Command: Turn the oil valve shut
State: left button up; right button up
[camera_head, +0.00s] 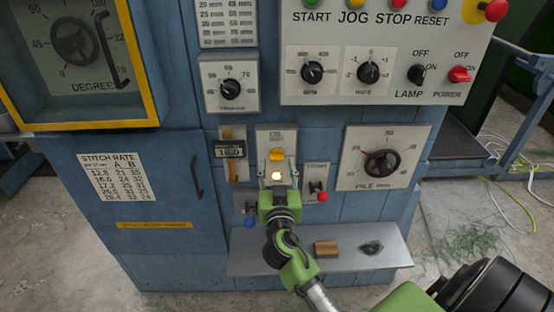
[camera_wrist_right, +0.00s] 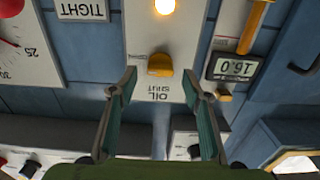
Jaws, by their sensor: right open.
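The oil valve is a small yellow knob (camera_head: 277,154) on a pale plate (camera_head: 262,141) on the front of the blue machine. The plate's label reads OIL and SHUT. A lit round lamp (camera_head: 276,176) sits below the knob. My right gripper (camera_head: 277,183) is open and empty, just below the knob in the head view. In the right wrist view, which is upside down, the knob (camera_wrist_right: 160,64) shows between and beyond the two open fingertips (camera_wrist_right: 161,82). I see no contact, and the remaining gap is hard to judge. My left gripper is not in view.
A counter gauge (camera_head: 229,149) with a yellow lever is left of the plate. A red-tipped switch (camera_head: 318,190) and a pile dial (camera_head: 381,162) are to the right. Below, a metal shelf (camera_head: 350,264) holds a wooden block (camera_head: 326,248) and a dark item (camera_head: 371,247).

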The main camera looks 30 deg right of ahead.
jog(key=shift+x, duration=1)
jog(key=c, duration=1.1)
